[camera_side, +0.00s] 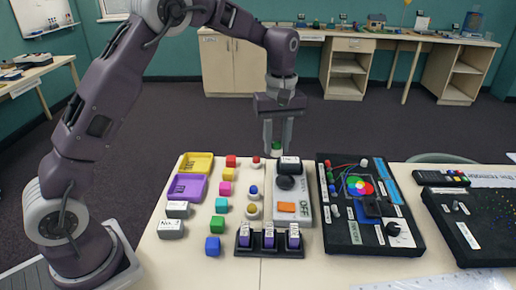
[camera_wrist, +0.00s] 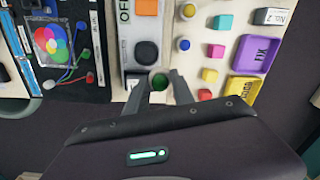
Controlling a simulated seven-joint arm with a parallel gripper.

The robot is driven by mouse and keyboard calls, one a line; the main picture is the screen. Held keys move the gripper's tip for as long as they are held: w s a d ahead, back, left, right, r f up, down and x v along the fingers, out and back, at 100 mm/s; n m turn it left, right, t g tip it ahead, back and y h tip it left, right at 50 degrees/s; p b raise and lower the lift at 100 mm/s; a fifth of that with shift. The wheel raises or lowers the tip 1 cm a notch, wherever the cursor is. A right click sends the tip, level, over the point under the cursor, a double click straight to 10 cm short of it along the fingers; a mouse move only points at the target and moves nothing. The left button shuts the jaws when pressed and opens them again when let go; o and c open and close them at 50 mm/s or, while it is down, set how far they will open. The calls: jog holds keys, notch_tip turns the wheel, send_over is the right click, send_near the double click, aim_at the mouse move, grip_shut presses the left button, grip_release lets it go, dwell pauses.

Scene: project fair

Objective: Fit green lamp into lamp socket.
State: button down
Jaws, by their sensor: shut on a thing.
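My gripper (camera_side: 277,142) points down at the far edge of the table and is shut on the green lamp (camera_side: 277,149). In the wrist view the lamp's round green top (camera_wrist: 160,82) shows between the two fingers. The lamp is just behind and left of a black block (camera_side: 290,164) at the far end of a grey panel (camera_side: 306,213). In the wrist view this block (camera_wrist: 132,80) is partly hidden by a finger. I cannot make out the socket's opening; whether this block is the lamp socket is unclear. The lamp's lower end is hard to see.
The grey panel carries a black knob (camera_side: 285,183) and an orange switch (camera_side: 287,207). Left of it stand a red-topped lamp (camera_side: 256,162), a blue-topped one (camera_side: 253,191) and coloured cubes. A black board (camera_side: 372,240) with coloured circles lies right. A black rack (camera_side: 270,251) stands in front.

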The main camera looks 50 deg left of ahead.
jog(key=shift+m, duration=0.7)
jog(key=shift+w+d+f, duration=0.1)
jog(key=shift+d+f, duration=0.45)
jog(key=shift+f, duration=0.5)
jog(key=shift+w+d+f, duration=0.1)
jog(key=shift+d+f, duration=0.4)
jog(key=shift+f, duration=0.55)
jog(key=shift+w+d+f, duration=0.1)
jog(key=shift+d+f, duration=0.45)
jog(key=shift+f, duration=0.5)
jog(key=shift+f, duration=0.7)
jog(key=c, duration=0.7)
grip_release()
jog(key=shift+r, duration=3.55)
